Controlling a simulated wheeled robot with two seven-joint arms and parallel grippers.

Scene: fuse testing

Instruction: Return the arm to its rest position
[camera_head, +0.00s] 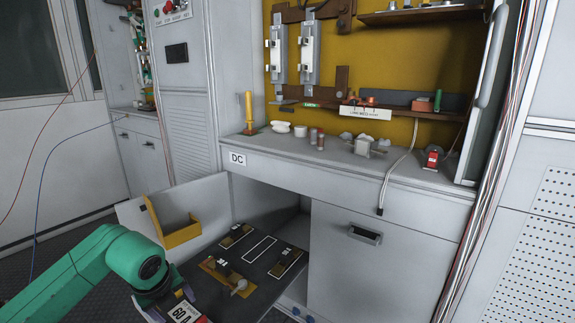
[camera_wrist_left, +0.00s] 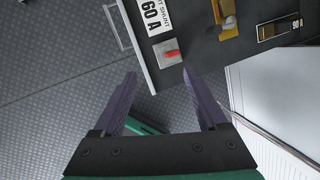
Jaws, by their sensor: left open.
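My green left arm (camera_head: 85,262) comes in from the lower left of the head view and reaches down beside the pulled-out dark tray (camera_head: 262,278). Its fingertips are hidden in that view. In the left wrist view my left gripper (camera_wrist_left: 160,82) is open, its two purple-grey fingers spread with nothing between them. The tray's edge (camera_wrist_left: 142,62) lies beyond the fingertips there. A white 60 A label (camera_wrist_left: 152,17) and a small red part on a grey block (camera_wrist_left: 168,52) sit on the tray. My right gripper is in neither view.
A yellow open bin (camera_head: 182,237) hangs inside the open cabinet door (camera_head: 128,212) near my arm. Fuse holders and a small spoon-like piece (camera_head: 239,287) lie on the tray. The counter (camera_head: 345,170) above holds small items. Patterned floor (camera_wrist_left: 50,100) lies below the gripper.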

